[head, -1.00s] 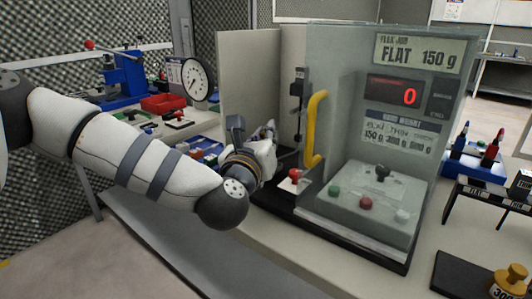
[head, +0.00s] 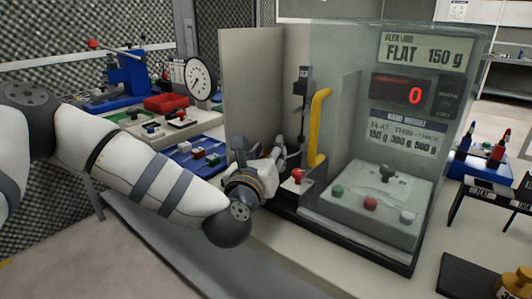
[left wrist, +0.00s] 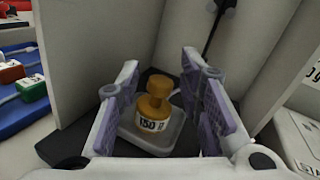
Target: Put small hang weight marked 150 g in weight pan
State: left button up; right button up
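A small gold weight (left wrist: 155,105) with a knob top and a white label reading 150 stands upright in the left wrist view. It is on a shallow grey square pan (left wrist: 178,140); the weight hides part of the pan. My left gripper (left wrist: 158,75) is open, its two purple-padded fingers on either side of the weight with visible gaps. In the head view my left gripper (head: 276,158) is at the partition left of the clear-walled machine, and the weight and pan are hidden there. My right gripper is not in view.
Tall beige panels (head: 250,85) stand close around the pan. A yellow handle (head: 318,128) and a red knob (head: 297,175) are just right of my gripper. The machine's display (head: 414,96) reads 0. Another gold weight (head: 512,283) is at bottom right.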

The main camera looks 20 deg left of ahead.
pick_arm(q)
jog(key=s, duration=1.2)
jog(key=shift+d+r, duration=0.1)
jog(key=shift+d, duration=0.2)
